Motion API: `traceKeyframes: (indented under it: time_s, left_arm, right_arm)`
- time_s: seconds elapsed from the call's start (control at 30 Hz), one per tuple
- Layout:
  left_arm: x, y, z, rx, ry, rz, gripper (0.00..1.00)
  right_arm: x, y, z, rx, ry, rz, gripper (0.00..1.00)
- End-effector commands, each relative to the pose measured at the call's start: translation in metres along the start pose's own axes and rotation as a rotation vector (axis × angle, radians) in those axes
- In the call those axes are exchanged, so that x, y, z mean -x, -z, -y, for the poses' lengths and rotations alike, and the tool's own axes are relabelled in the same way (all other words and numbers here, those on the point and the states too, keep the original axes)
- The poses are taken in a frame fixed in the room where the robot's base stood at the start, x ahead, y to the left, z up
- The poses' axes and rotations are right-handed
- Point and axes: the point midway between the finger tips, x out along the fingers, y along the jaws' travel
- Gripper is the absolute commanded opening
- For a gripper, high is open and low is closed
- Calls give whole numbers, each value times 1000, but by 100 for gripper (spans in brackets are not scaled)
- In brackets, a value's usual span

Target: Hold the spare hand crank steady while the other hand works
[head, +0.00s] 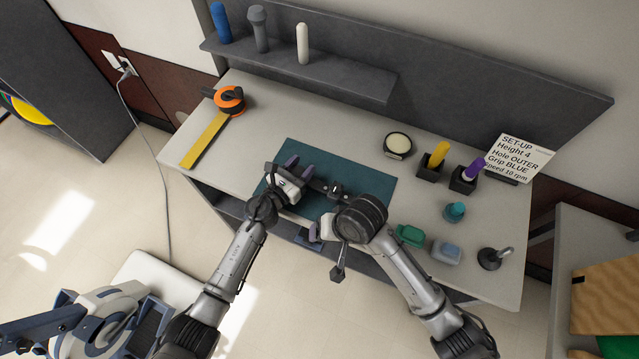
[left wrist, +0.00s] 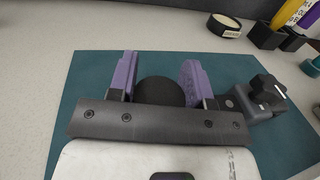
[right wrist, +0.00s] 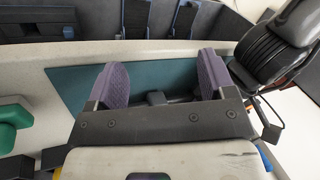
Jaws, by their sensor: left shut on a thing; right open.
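The spare hand crank (head: 335,190) is a dark piece on the teal mat (head: 370,185), partly hidden by my arms in the head view. My left gripper (head: 300,165) is shut on its left part. In the left wrist view a round black end (left wrist: 160,92) sits between the purple fingers, and a black knob on a grey block (left wrist: 262,98) shows to the right. My right gripper (right wrist: 158,75) is open, its purple fingers wide apart over the mat's front edge. A small dark part (right wrist: 155,98) shows between them; I cannot tell whether it belongs to the crank.
Yellow (head: 440,152) and purple (head: 473,167) grips stand in holders behind. An orange tape measure (head: 229,100) lies at left.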

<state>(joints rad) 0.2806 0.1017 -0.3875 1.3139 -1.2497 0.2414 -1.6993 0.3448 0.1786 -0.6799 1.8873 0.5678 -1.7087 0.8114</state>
Motion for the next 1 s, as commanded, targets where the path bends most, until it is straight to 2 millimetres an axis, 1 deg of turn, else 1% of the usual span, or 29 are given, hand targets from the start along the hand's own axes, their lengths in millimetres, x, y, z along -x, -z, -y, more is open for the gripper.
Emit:
traceKeyframes:
  time_s: [0.03, 0.27, 0.47, 0.77, 1.0]
  left_arm:
    - [0, 0, 0, 0, 0, 0, 0]
    - [0, 0, 0, 0, 0, 0, 0]
    - [0, 0, 0, 0, 0, 0, 0]
    - [0, 0, 0, 0, 0, -1, 0]
    - [0, 0, 0, 0, 0, -1, 0]
  right_arm:
    - [-2, -8, -4, 5, 11, -6, 76]
    - [-4, -36, -25, 41, 29, -57, 76]
    - [-3, -61, -48, 65, 17, -102, 76]
    - [4, -100, -88, 92, -43, -158, 76]
    - [14, -130, -119, 114, -114, -186, 76]
